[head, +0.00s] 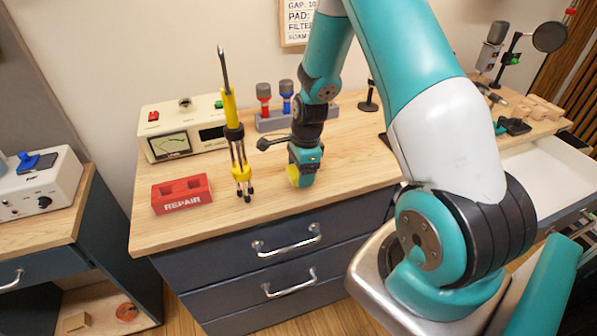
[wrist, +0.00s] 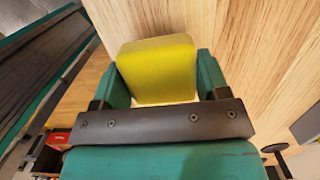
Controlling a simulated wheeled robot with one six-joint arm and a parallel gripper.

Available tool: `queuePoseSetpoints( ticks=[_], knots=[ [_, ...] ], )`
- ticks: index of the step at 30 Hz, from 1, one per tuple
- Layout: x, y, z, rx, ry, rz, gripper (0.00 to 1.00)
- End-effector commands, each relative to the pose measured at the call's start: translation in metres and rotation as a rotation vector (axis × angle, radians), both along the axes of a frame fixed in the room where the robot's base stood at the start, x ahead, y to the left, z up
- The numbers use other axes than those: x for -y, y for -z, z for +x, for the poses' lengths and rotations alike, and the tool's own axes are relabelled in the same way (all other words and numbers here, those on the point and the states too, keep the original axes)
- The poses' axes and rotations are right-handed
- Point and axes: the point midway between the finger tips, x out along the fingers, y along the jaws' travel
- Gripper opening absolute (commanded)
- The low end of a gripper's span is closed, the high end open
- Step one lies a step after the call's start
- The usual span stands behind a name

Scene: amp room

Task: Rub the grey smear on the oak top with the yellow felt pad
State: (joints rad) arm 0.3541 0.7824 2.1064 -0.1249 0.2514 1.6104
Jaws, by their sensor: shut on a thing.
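The yellow felt pad (wrist: 157,70) is a yellow block with rounded corners, held between the two teal fingers of my gripper (wrist: 160,88) in the wrist view. In the head view my gripper (head: 304,171) points down at the oak top (head: 345,150), near the middle of its front part. Only a bit of the yellow pad (head: 293,174) shows there, at the gripper's left side. The pad is at or close to the wood; I cannot tell whether it touches. I see no grey smear in either view; the pad and gripper may hide it.
A red REPAIR block (head: 182,194) and a tall yellow-and-black tool stand (head: 238,150) are left of my gripper. A cream meter box (head: 182,130) and a grey rack (head: 285,119) with red and blue pieces stand behind. An open white drawer (head: 545,175) is at right.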

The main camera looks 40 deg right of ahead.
Motion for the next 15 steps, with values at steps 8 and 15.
queuePoseSetpoints(
  ticks=[8,15],
  knots=[
    [0.001,-0.03,0.0,0.001,0.002,0.0,0.42],
    [0.001,-0.049,0.0,0.001,0.001,0.0,0.42]
  ],
)
